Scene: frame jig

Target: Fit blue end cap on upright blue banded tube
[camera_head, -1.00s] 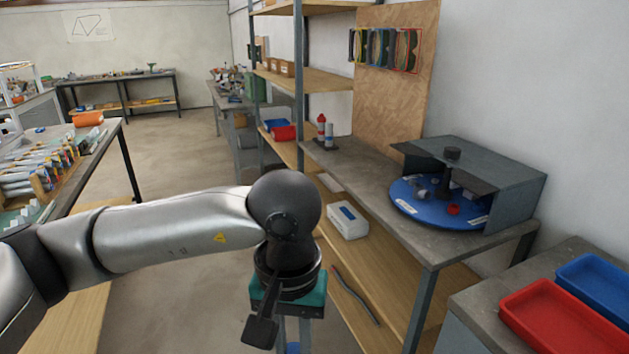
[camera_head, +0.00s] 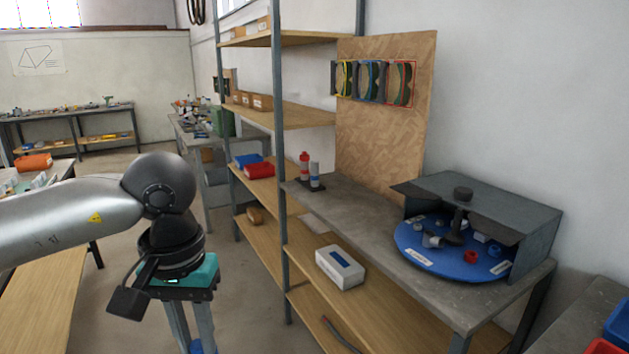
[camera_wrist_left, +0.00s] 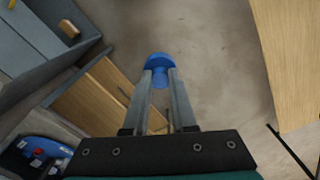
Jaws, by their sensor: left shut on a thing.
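My left gripper (camera_head: 198,340) points down at the lower left of the head view. In the left wrist view its two fingers (camera_wrist_left: 158,84) are shut on a blue end cap (camera_wrist_left: 157,64), with a wide round top and a narrower stem between the tips. Only a bit of the cap (camera_head: 205,348) shows in the head view. A grey tube with a blue band (camera_head: 315,176) stands upright on a dark base on the workbench, right of and beyond the gripper. A red-capped tube (camera_head: 304,164) stands beside it. My right gripper is not in view.
A blue turntable (camera_head: 430,265) with small parts stands under a grey cover (camera_head: 490,205) on the workbench (camera_head: 345,215). A shelf post (camera_head: 281,240) rises near the tubes. A white box (camera_head: 340,268) lies on the lower shelf. Bench surface between tubes and turntable is clear.

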